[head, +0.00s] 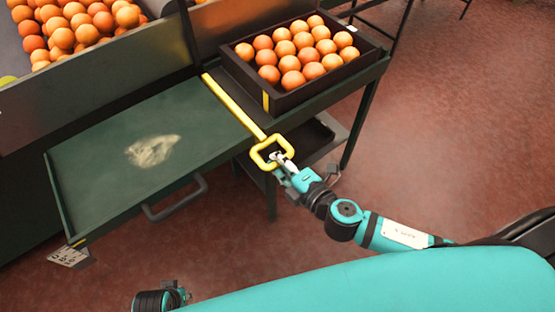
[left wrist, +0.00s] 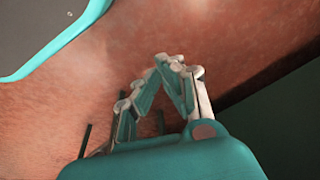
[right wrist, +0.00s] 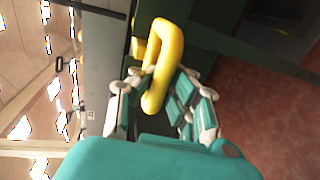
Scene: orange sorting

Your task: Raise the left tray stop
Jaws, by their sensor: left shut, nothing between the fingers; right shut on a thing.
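The tray stop shows as a yellow bar (head: 232,103) with a loop handle (head: 258,152) at its near end. The bar lies along the right side of the empty green tray (head: 95,140). My right gripper (head: 279,157) is shut on the yellow loop handle, which also shows between its fingers in the right wrist view (right wrist: 174,42). Part of the loop is hidden by the fingers there. My left gripper is shut and empty over the floor in the left wrist view (left wrist: 170,60); in the head view only a dark part of that arm shows at the bottom left.
A dark crate of oranges (head: 290,97) stands on the shelf right of the bar. More oranges (head: 75,22) lie in a bin at the upper left. A grey pull handle (head: 175,204) juts from the tray's front edge. The reddish floor (head: 450,120) at right is clear.

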